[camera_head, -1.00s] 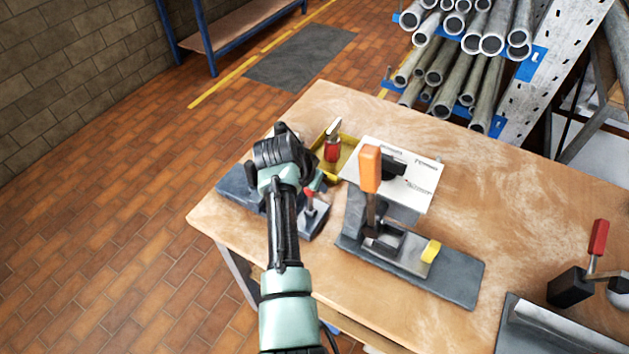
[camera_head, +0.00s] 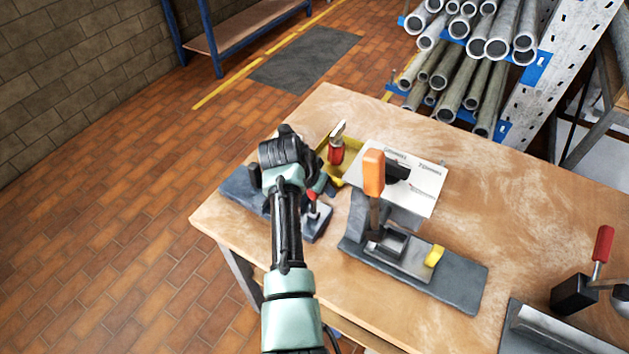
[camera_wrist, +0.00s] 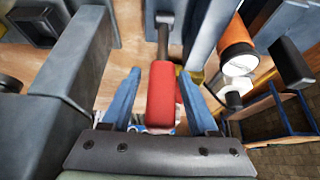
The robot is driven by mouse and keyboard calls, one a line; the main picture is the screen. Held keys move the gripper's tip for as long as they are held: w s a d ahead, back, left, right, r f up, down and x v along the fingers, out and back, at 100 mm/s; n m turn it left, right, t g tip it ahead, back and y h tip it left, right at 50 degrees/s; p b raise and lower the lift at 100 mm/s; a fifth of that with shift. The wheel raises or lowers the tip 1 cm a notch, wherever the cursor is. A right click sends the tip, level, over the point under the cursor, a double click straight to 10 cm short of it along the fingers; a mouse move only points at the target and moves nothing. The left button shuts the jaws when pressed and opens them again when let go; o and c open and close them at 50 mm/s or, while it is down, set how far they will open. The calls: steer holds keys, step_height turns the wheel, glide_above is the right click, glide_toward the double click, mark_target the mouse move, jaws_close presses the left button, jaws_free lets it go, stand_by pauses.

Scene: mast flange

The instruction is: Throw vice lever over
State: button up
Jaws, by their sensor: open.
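A red lever grip (camera_wrist: 165,92) on a metal stem stands between the two blue fingers of my gripper (camera_wrist: 160,76) in the wrist view. The fingers are apart, with a gap on each side of the grip. The blue-grey vice (camera_head: 240,188) sits at the left end of the workbench in the head view, partly hidden by my arm. A small red part (camera_head: 312,194) shows just right of my wrist there. My fingertips are hidden in the head view. Grey vice blocks (camera_wrist: 75,60) rise at the left of the wrist view.
A clamp with an orange handle (camera_head: 374,172) stands right of my arm on the workbench (camera_head: 510,210). A yellow tray (camera_head: 352,168) holds a red-handled tool (camera_head: 336,150). A white printed sheet (camera_head: 425,185) lies behind the clamp. Another red-handled device (camera_head: 602,243) is far right.

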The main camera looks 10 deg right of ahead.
steer(key=v, duration=1.2)
steer(key=shift+s+r+b, duration=0.2)
steer(key=shift+r+b, duration=0.15)
steer(key=shift+b, duration=0.05)
steer(key=shift+a, duration=0.1)
